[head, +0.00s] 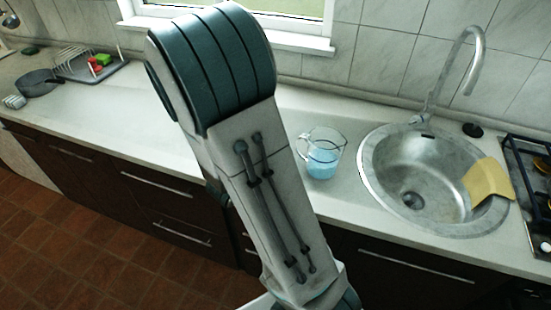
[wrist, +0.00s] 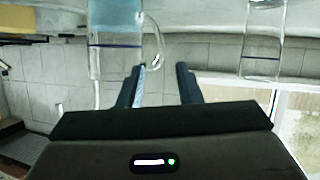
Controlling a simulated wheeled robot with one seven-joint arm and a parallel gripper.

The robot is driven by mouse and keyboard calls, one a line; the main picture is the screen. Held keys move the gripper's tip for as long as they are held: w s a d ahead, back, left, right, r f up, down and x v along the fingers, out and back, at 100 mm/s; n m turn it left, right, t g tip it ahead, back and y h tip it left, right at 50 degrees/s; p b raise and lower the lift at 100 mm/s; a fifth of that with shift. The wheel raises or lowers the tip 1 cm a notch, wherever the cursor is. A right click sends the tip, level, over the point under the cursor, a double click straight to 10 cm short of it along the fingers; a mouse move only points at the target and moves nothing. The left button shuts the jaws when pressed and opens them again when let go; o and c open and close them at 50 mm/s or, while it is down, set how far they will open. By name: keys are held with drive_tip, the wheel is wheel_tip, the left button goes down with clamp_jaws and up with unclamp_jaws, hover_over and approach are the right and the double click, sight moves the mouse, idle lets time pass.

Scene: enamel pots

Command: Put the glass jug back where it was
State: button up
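A clear glass jug (head: 323,158) with light blue liquid stands upright on the counter (head: 178,138), left of the sink in the head view. In the wrist view, which is upside down, a glass jug (wrist: 112,30) with blue liquid is at the upper left, its handle towards my fingers. My gripper (wrist: 161,68) is open, with a gap between its fingers. Its left fingertip is close to the jug's handle; I cannot tell whether they touch. A second clear glass vessel (wrist: 263,45) shows at the upper right there. In the head view my arm hides my gripper.
The round sink (head: 400,165) with a tap (head: 462,72) and a yellow cloth (head: 489,180) lies right of the jug. A hob (head: 535,185) is at the far right. A pan (head: 38,84) and dish rack (head: 88,68) stand far left. Counter between is clear where visible.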

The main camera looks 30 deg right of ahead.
drive_tip(key=w+a+r+n+t+y, duration=0.1)
drive_tip(key=w+a+r+n+y, duration=0.15)
drive_tip(key=a+y, duration=0.4)
drive_tip(key=w+a+r+n+t+y, duration=0.1)
drive_tip(key=a+r+n+t+y, duration=0.15)
drive_tip(key=a+y, duration=0.4)
drive_tip(key=s+r+n+g, duration=0.2)
drive_tip(key=s+n+g, duration=0.1)
drive_tip(key=s, duration=0.6)
drive_tip(key=s+a+r+n+g, duration=0.1)
drive_tip(key=s+r+n+g, duration=0.2)
drive_tip(key=s, duration=0.5)
drive_tip(key=shift+s+r+h, duration=0.35)
drive_tip(key=shift+h, duration=0.05)
drive_tip(key=shift+a+g, duration=0.1)
drive_tip(key=shift+g, duration=0.15)
